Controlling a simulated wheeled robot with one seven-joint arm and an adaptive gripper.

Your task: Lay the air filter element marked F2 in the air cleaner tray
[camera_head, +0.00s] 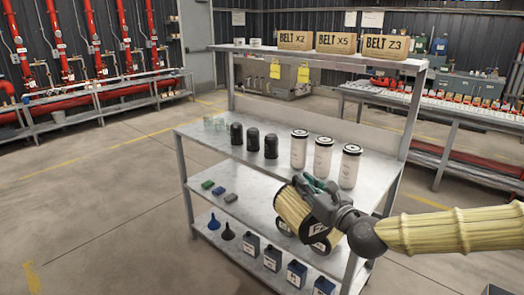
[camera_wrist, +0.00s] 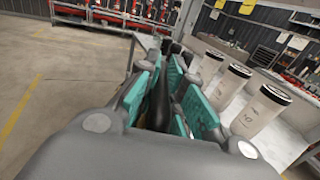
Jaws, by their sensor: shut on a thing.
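My gripper (camera_head: 316,188) is shut on an air filter element (camera_head: 291,209), a yellow pleated cylinder with a dark end. It is held tilted at the front of the metal shelf unit. A dark end face carries a white mark starting with F; its second character is too small to read surely. Other dark-ended filter elements (camera_head: 321,246) show partly behind and below it on the middle shelf. In the wrist view, my gripper's teal finger pads (camera_wrist: 165,95) close around a dark edge of the held thing. I cannot make out an air cleaner tray.
The shelf unit's upper deck (camera_head: 220,145) holds white canisters (camera_head: 322,156), black canisters (camera_head: 252,139) and clear jars. Belt boxes (camera_head: 336,42) stand on the top shelf. Small blocks, funnels and bottles (camera_head: 272,257) stand below. The floor to the left (camera_head: 100,190) is free.

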